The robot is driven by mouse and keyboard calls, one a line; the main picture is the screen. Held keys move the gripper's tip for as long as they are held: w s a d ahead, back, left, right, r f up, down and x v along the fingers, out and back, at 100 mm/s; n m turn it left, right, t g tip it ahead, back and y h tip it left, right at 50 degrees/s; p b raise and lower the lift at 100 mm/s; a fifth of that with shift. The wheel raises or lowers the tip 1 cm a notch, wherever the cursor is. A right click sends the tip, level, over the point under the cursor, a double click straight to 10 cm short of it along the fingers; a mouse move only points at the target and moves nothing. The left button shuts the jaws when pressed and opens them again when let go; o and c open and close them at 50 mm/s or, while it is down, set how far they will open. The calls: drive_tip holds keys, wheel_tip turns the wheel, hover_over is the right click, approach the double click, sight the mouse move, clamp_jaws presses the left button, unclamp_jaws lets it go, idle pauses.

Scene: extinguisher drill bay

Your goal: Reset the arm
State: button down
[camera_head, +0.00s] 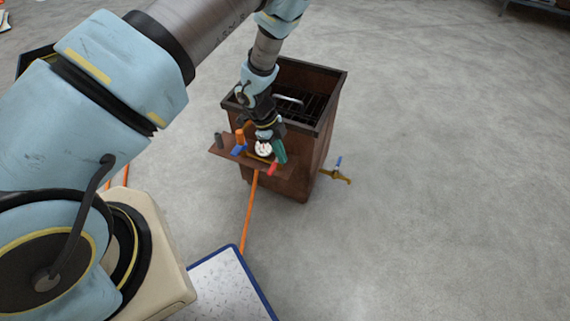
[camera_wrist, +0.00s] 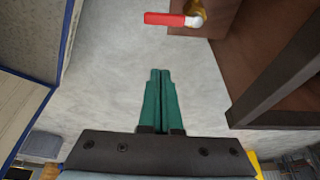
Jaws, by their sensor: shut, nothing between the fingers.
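My gripper (camera_head: 281,158) is at the end of my arm, in front of the brown box stand and over its small front shelf. In the wrist view my gripper (camera_wrist: 160,72) shows two teal fingers lying together, with nothing between them. A red handle (camera_wrist: 165,19) on a brass valve appears ahead of the fingertips in that view, with a gap between. The red handle also shows in the head view (camera_head: 272,169), close to the fingers.
The brown box stand (camera_head: 318,148) has an open top with a dark grate. Its front shelf (camera_head: 222,150) carries small coloured fittings. A blue-handled brass valve (camera_head: 338,168) sticks out right. An orange hose (camera_head: 250,215) runs down. A blue-edged white panel (camera_head: 225,285) is nearby. Floor right is clear.

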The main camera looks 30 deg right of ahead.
drive_tip(key=shift+v, duration=1.45)
drive_tip(key=w+a+r+n+t+h+p, duration=0.3)
drive_tip(key=w+r+n, duration=0.4)
drive_tip(key=w+r, duration=0.55)
drive_tip(key=w+a+r+n+t+y+p, duration=0.1)
drive_tip(key=w+a+r+n+t, duration=0.1)
drive_tip(key=w+a+r+n, duration=0.3)
drive_tip(key=w+a+r+n+t+y+p, duration=0.1)
drive_tip(key=w+a+r+n+t, duration=0.15)
drive_tip(key=a+r, duration=0.4)
drive_tip(key=s+a+r+n+y+p, duration=0.3)
drive_tip(key=a+r+n, duration=0.55)
drive_tip(key=a, duration=0.65)
drive_tip(key=s+a+r+n+g, duration=0.2)
drive_tip(key=s+a+r+n, duration=0.3)
drive_tip(key=s, duration=0.6)
drive_tip(key=shift+a+r+g+p, duration=0.35)
drive_tip(key=shift+a+r, duration=0.2)
drive_tip(key=shift+r, duration=0.15)
drive_tip(key=shift+s, duration=0.1)
